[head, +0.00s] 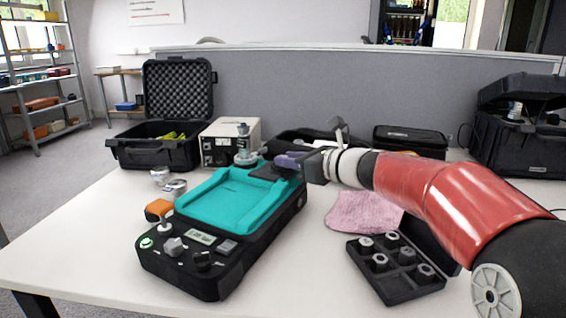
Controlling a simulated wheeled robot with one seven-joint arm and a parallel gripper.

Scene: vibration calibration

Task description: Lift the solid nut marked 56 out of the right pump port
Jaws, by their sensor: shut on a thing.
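My gripper (283,161) reaches in from the right, over the far right end of the black instrument with the teal tray (238,200). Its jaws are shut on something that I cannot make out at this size. A purple-grey part shows at the gripper's tip, just above a dark block (266,172) at the tray's far end. I cannot tell whether they touch. No number 56 is readable, and I cannot make out the right pump port; the gripper may hide it.
A black compartment tray (408,293) with several metal pieces stands front right, near a pink cloth (362,212). A metal cylinder (245,145) stands behind the instrument, by a beige box (222,138). An open black case (150,153) is back left.

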